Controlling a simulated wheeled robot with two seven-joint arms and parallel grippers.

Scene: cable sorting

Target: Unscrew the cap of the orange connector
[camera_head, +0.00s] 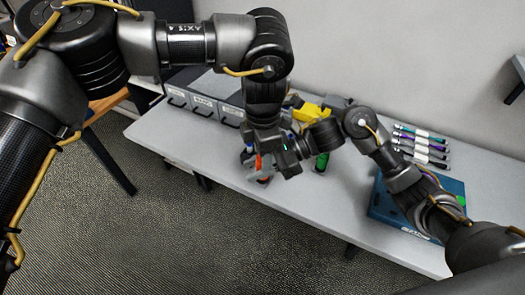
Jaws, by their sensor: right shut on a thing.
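An orange connector (259,162) shows as a small orange-red patch low at the front edge of the grey table, among the dark gripper parts. Its cap cannot be made out. My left gripper (255,155) hangs down from the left arm right at the connector. Its fingers are mostly hidden, so I cannot tell if they are open. My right gripper (288,152) reaches in from the right to the same spot, its jaws largely covered by the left wrist. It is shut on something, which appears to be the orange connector.
A green cylinder (321,162) stands just right of the grippers. A yellow object (312,111) is behind them. Grey labelled drawers (203,107) stand at the back left. Several cables or pens (422,140) lie back right, near a blue tray (380,204). The table (300,200) is clear in front.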

